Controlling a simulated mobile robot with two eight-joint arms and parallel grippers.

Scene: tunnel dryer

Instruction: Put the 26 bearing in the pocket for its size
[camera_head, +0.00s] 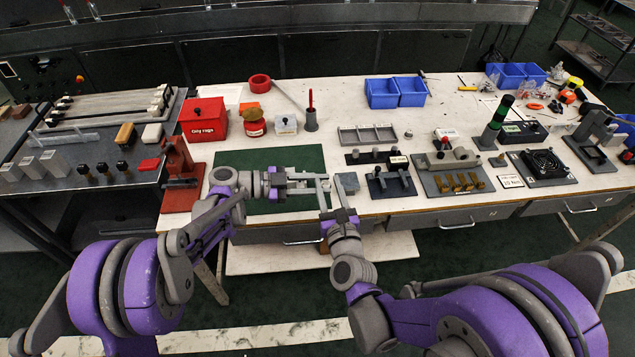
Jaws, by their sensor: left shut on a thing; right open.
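My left gripper (305,183) reaches in from the left over the front of the green mat (292,158). It is shut on a small grey thing, too small and too covered to tell whether it is the 26 bearing. My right gripper (324,185) is open, close beside the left gripper's tips, near the mat's right front edge. I cannot tell whether the two touch. A grey tray with several pockets (367,134) lies behind and to the right of both grippers. No size marks can be read on it.
A grey block (348,181) stands just right of my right gripper. Dark stands with pegs (391,182) are further right. A red press (180,175) stands left of the mat. Blue bins (396,93) and a red rag box (204,119) are further back. The mat's back part is clear.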

